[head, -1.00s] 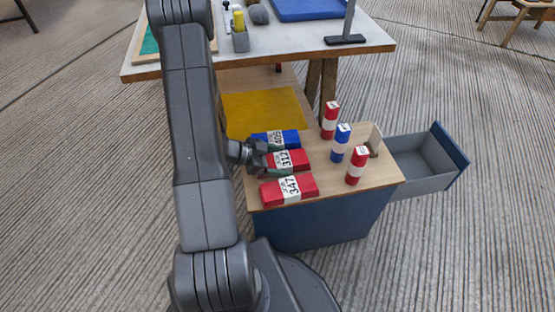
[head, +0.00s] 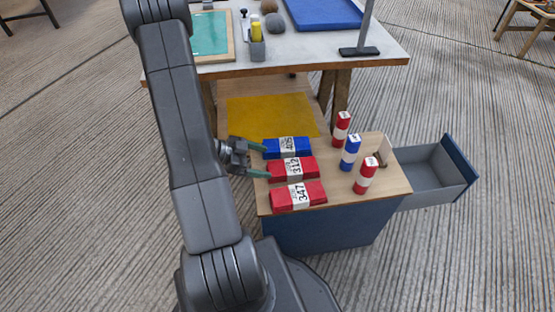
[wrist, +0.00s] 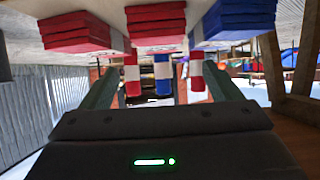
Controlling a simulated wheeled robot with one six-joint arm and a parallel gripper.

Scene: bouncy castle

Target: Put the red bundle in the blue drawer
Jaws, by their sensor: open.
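Two red bundles with white number bands lie flat on the cabinet top: the one marked 312 (head: 279,172) and the one marked 347 (head: 284,200), nearer the front. A blue bundle (head: 273,150) lies behind them. My gripper (head: 265,161) is open and empty, its fingers pointing right at the left end of the 312 bundle. In the wrist view the middle red bundle (wrist: 156,25) lies ahead between the open fingers, with no contact visible. The blue drawer (head: 462,160) is pulled open on the cabinet's right side and looks empty.
Two red-and-white bundles (head: 366,176) (head: 341,128) and a blue-and-white one (head: 350,153) stand upright on the cabinet top, right of the flat ones. A small upright object (head: 382,152) stands near the drawer side. A workbench (head: 300,58) with tools is behind.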

